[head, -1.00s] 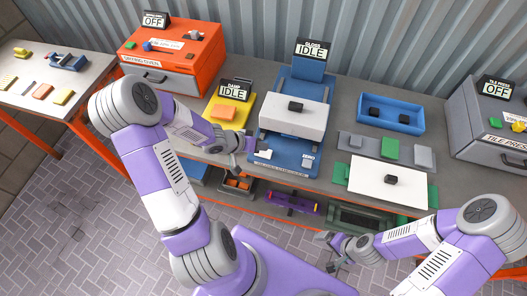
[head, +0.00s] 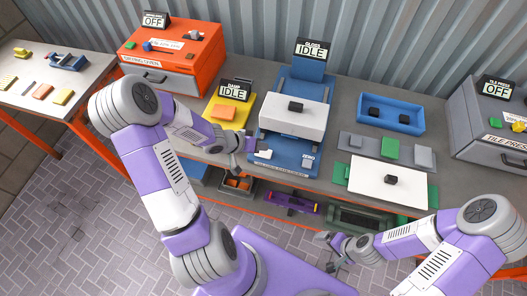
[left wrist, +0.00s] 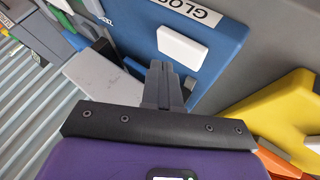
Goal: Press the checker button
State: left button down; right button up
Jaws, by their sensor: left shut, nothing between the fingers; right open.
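The blue gloss checker (head: 285,168) stands mid-bench, and its raised display (head: 313,50) reads IDLE. A white button (head: 263,154) is at the left of its front part, and a grey ZERO button (head: 307,162) is at the right. The white button also shows in the left wrist view (left wrist: 182,46), beside the GLOSS label. My left gripper (head: 249,144) is shut and empty, just left of the white button. In the left wrist view its fingertips (left wrist: 160,66) are close to the button, with contact not visible. My right gripper (head: 330,250) is open and empty in front of the bench.
A white block (head: 293,121) with a black knob sits on the checker. A yellow damp unit (head: 238,100) reading IDLE is to its left. A blue tray (head: 390,126), a white board (head: 365,183) and the grey tile press (head: 490,140) are to the right. An orange machine (head: 165,70) stands left.

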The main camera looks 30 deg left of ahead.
aim_at(261, 153)
pick_arm(q)
jog(key=shift+f, duration=0.1)
jog(key=shift+f, duration=0.35)
jog(key=shift+f+b, duration=0.4)
jog(key=shift+f, duration=0.1)
dwell(0.8)
jog(key=shift+r, duration=0.1)
dwell(0.3)
jog(key=shift+r+p, duration=0.85)
jog(key=shift+p, duration=0.4)
notch_tip(261, 153, up, 5)
jog(key=p, duration=0.6)
